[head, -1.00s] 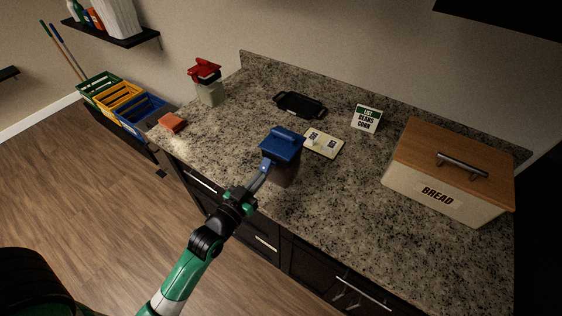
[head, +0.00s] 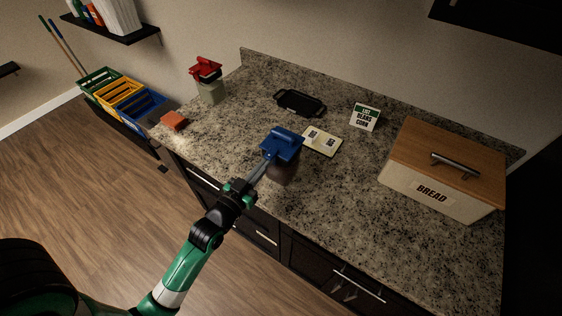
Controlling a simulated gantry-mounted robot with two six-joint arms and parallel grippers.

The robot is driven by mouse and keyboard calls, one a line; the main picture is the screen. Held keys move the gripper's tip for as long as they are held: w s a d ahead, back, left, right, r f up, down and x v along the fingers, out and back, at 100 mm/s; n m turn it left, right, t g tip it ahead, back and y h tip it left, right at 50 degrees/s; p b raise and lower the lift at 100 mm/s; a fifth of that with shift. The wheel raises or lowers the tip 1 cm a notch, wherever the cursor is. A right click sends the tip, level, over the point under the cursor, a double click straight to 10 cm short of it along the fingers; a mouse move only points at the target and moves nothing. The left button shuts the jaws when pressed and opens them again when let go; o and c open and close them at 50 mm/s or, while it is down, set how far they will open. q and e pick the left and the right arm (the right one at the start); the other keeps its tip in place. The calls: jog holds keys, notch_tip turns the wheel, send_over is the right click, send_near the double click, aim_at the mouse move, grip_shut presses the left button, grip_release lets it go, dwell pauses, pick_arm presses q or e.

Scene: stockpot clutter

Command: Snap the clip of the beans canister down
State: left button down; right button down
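A canister with a blue lid (head: 283,143) and a dark brownish see-through body (head: 284,174) stands near the counter's front edge. My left gripper (head: 264,168) is at the near left side of this canister, just below the lid rim. Its fingers look close together, but I cannot tell whether they are open or touching the canister. A second canister (head: 211,93) with a red lid (head: 205,66) stands at the back left; its red top looks raised. No name is readable on either canister, and I cannot make out the clip. My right gripper is not in view.
A small sign (head: 365,117) reads "LIDS BEANS CORN". A pale card (head: 322,143) lies behind the blue-lidded canister. A black tray (head: 300,102), an orange sponge-like block (head: 174,121) and a bread box (head: 440,175) are also on the counter (head: 335,210). The front right counter is clear.

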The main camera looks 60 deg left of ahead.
pick_arm(q)
jog(key=f+v, duration=0.1)
jog(key=v, duration=0.6)
jog(key=shift+p, duration=0.45)
dwell(0.4)
